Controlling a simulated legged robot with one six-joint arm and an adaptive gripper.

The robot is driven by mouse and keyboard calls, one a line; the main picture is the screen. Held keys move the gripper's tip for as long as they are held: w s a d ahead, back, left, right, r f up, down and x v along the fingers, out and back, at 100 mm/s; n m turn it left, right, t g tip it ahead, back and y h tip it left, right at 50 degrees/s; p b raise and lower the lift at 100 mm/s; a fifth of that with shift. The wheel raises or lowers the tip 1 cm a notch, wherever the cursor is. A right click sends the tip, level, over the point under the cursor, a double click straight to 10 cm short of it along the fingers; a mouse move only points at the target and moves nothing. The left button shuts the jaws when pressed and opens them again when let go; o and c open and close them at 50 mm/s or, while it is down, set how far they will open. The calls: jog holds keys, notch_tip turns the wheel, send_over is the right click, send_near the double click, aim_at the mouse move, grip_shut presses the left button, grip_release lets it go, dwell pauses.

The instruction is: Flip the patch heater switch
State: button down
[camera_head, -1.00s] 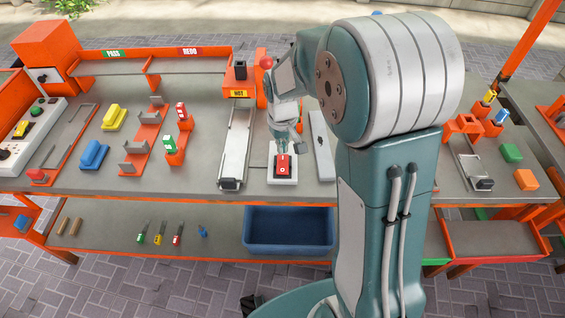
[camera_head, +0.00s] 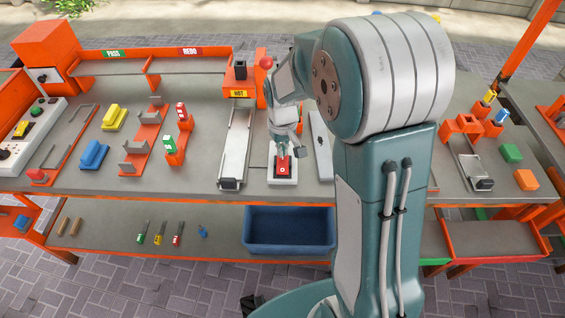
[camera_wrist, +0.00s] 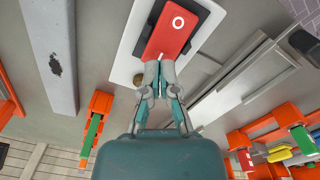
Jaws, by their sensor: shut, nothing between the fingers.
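The patch heater switch is a red rocker (camera_head: 283,166) with a white circle mark, set in a black frame on a white plate (camera_head: 273,178) on the bench. It also shows large at the top of the wrist view (camera_wrist: 171,32). My gripper (camera_wrist: 158,66) is shut and empty, its fingertips at the near edge of the red rocker in the wrist view. Whether the tips press on it or hover just over it I cannot tell. In the head view my gripper (camera_head: 282,150) comes down at the rocker's far end.
A metal rail fixture (camera_head: 236,145) stands left of the switch, by a yellow HOT sign (camera_head: 239,94). A grey bar (camera_head: 320,150) lies close on the right. A blue bin (camera_head: 289,230) is on the lower shelf. Red racks with blocks stand further left.

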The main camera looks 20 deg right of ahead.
aim_at(283, 158)
jog(key=shift+f, duration=0.75)
dwell(0.4)
jog(key=shift+r, duration=3.5)
jog(key=shift+s+r, duration=0.15)
jog(key=shift+r, duration=0.15)
jog(key=s+r+m+t, duration=0.1)
jog(key=s+r+t, duration=0.1)
jog(key=s+r, duration=0.4)
jog(key=s+r+m+t, duration=0.1)
jog(key=s+r+t, duration=0.2)
jog(key=s, duration=1.1)
notch_tip(283, 158, up, 3)
jog(key=shift+s+r+t, duration=0.2)
jog(key=shift+s+t, duration=0.1)
jog(key=shift+s, duration=0.05)
